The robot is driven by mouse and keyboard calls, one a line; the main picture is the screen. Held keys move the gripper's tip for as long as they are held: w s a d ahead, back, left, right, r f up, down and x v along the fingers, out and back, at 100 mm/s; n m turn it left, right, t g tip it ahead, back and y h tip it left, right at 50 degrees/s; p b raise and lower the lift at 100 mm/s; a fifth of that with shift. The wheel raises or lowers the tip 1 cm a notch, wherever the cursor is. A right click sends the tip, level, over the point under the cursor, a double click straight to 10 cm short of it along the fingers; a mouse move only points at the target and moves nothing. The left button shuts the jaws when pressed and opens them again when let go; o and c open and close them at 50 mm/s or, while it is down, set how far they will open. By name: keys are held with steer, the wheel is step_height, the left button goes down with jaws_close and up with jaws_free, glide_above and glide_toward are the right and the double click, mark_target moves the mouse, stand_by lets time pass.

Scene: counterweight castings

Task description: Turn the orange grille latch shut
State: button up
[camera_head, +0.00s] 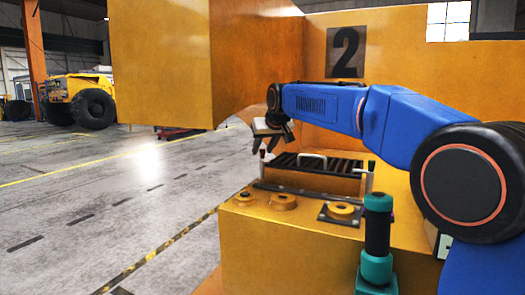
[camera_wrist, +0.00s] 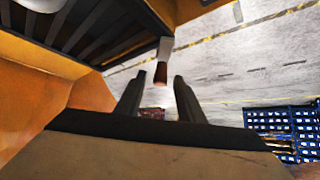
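The latch is a grey lever with a reddish-brown tip (camera_wrist: 161,72) at the corner of the slatted grille (camera_wrist: 95,30) in the wrist view. In the head view its small dark red tip (camera_head: 262,154) shows at the grille's left end. My gripper (camera_head: 267,145) points down just above that end. In the wrist view my gripper (camera_wrist: 157,80) has its two dark fingers apart, with the latch tip showing between and just beyond them. I cannot tell whether they touch it. Nothing is held.
The grille (camera_head: 318,166) has a pale handle (camera_head: 312,157) and a green-tipped post (camera_head: 371,165) at its right. Round orange caps (camera_head: 283,201) sit on the ledge in front. A teal and black post (camera_head: 377,240) stands nearer. A large orange block (camera_head: 160,65) overhangs at left.

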steer(key=shift+w+a+f, duration=0.15)
steer(key=shift+w+f, duration=0.2)
steer(key=shift+f, duration=0.1)
jaws_close()
steer(key=shift+n+y, duration=0.3)
steer(key=shift+n, duration=0.1)
steer(key=n+g+y, duration=0.1)
steer(key=n+y, duration=0.1)
steer(key=n, duration=0.1)
steer(key=shift+w+g, duration=0.1)
steer(key=shift+g, duration=0.3)
steer(key=n+g+y, duration=0.2)
steer(key=n+g, duration=0.1)
steer(key=n, duration=0.2)
